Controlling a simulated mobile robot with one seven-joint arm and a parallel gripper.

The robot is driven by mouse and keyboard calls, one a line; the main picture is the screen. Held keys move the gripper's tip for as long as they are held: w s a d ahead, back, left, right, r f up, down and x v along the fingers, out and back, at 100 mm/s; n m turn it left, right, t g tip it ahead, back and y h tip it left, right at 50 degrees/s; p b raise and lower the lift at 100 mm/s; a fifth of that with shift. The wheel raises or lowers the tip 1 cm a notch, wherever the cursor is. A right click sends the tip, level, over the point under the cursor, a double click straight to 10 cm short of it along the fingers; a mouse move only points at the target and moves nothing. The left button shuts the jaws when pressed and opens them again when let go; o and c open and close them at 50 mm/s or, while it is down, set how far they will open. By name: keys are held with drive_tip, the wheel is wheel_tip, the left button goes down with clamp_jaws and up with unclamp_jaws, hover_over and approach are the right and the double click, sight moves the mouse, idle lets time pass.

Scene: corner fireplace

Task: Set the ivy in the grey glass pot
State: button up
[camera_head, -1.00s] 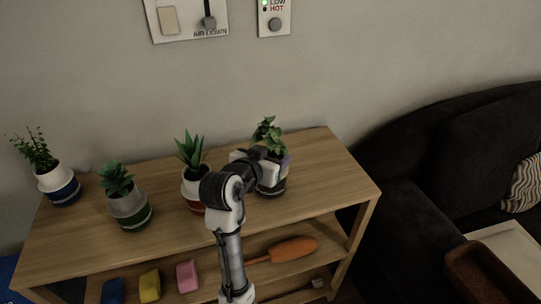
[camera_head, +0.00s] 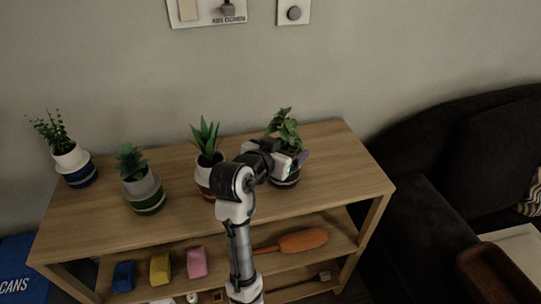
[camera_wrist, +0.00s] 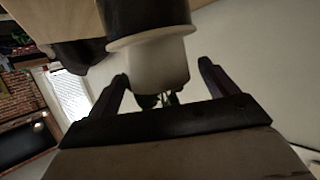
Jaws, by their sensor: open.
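A leafy, ivy-like plant (camera_head: 283,127) stands upright in a dark pot with a pale stripe (camera_head: 287,182) at the right of the wooden shelf top. My gripper (camera_head: 297,162) is at this pot and hides part of it. In the wrist view a pot with a pale upper part and dark body (camera_wrist: 158,62) appears upside down between the two spread fingers of my gripper (camera_wrist: 163,88). Contact cannot be told. A grey pot with a green band (camera_head: 142,190), holding a succulent (camera_head: 131,160), stands left of centre.
A white and red pot with a spiky plant (camera_head: 206,160) stands close left of my arm. A white and blue pot (camera_head: 75,168) is at far left. The wooden shelf (camera_head: 110,232) holds colored blocks and an orange tool (camera_head: 303,240) below. A dark sofa (camera_head: 440,150) is at right.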

drive_tip(key=b+v, duration=0.8)
drive_tip(key=v, duration=0.5)
drive_tip(key=shift+f, duration=0.1)
